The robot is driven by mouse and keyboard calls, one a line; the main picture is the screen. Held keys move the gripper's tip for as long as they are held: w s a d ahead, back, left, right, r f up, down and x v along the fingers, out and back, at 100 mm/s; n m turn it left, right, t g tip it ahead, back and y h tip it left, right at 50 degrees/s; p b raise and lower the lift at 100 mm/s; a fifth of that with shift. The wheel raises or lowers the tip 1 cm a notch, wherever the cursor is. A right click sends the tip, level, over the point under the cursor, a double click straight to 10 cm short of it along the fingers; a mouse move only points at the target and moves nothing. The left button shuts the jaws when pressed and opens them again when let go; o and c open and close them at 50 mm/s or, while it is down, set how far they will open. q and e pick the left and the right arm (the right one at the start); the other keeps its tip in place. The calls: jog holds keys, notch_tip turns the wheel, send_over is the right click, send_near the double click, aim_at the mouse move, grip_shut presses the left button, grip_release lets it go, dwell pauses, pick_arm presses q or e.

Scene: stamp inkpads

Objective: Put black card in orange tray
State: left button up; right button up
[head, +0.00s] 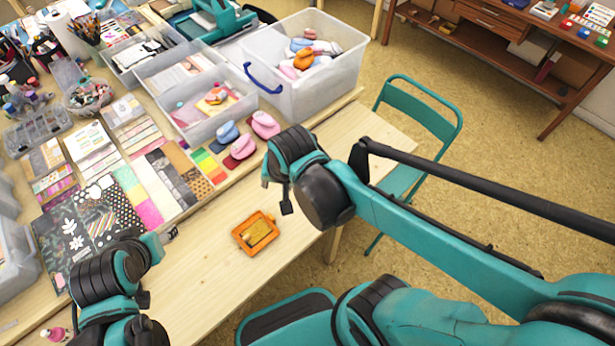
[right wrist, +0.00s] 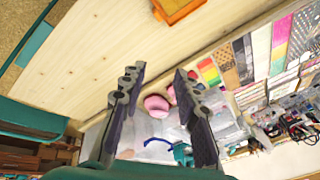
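The orange tray (head: 241,238) lies on the wooden table near its right edge, with a yellowish piece inside. Part of it also shows at the top of the right wrist view (right wrist: 180,10). Several dark cards lie among the papers, including a black patterned sheet (head: 62,236) at the left and dark strips (head: 168,178) nearer the middle; I cannot tell which is the black card. My right gripper (head: 277,193) is above the table, beyond the tray. In the right wrist view its fingers (right wrist: 158,78) are apart and empty. My left gripper (head: 172,233) is left of the tray; its opening is unclear.
Pink and blue stampers (head: 264,125) stand by clear bins at the back. A large clear bin (head: 330,85) holds more stampers. A teal folding chair (head: 425,120) stands right of the table. The wood around the tray is clear.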

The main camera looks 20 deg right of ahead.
jog(key=s+d+r+n+t, duration=0.3)
jog(key=s+d+n, duration=0.1)
jog(key=d+n, duration=0.2)
jog(key=shift+d+r+h, duration=0.3)
jog(key=shift+r+h, duration=0.05)
jog(key=shift+h, duration=0.05)
dwell(0.9)
